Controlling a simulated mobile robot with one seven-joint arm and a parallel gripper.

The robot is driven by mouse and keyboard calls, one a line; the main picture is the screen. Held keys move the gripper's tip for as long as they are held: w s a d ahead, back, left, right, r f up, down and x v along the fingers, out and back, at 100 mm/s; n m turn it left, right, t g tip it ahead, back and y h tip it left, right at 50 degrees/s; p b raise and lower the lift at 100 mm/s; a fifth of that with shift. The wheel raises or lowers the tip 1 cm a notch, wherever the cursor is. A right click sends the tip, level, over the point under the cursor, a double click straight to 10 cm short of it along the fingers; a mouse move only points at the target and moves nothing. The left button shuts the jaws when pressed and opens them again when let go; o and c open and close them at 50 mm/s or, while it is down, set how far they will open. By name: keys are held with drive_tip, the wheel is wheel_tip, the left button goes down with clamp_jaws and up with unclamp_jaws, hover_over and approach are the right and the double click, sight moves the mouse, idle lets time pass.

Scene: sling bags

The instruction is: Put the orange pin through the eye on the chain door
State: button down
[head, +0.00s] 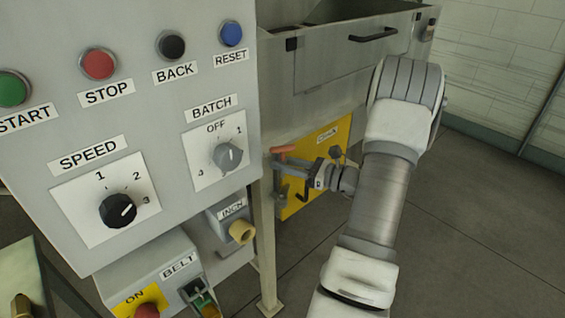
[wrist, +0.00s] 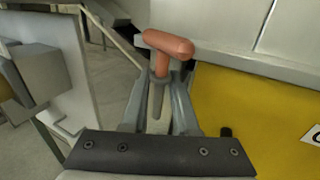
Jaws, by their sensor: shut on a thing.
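The orange pin (head: 287,150) has a T-shaped handle. In the wrist view its orange handle (wrist: 168,42) stands above the fingertips, with a grey shank (wrist: 156,97) pointing down between the fingers. My gripper (head: 281,171) is shut on the pin; it also shows in the wrist view (wrist: 160,78). The yellow chain door (head: 322,165) with its CHAIN label lies behind my gripper, and in the wrist view the door (wrist: 245,108) fills the right side. I cannot make out the eye or whether the pin's tip touches anything.
A grey control panel (head: 150,135) stands close on the left, with the INCH box (head: 232,213) and BELT box (head: 165,272) below. A frame leg (head: 266,250) stands left of the door. A grey hopper (head: 340,75) is above. Open floor (head: 470,235) lies to the right.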

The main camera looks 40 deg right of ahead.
sight(283, 178)
drive_tip(key=shift+f+b, duration=1.8)
drive_tip(key=shift+f, duration=1.05)
drive_tip(key=shift+f+b, duration=1.7)
drive_tip(key=shift+f, duration=1.4)
drive_tip(key=c, duration=0.6)
unclamp_jaws()
drive_tip(key=p+v, duration=0.2)
drive_tip(key=v, duration=1.5)
drive_tip(key=shift+p, duration=0.3)
drive_tip(key=shift+s+d, duration=0.1)
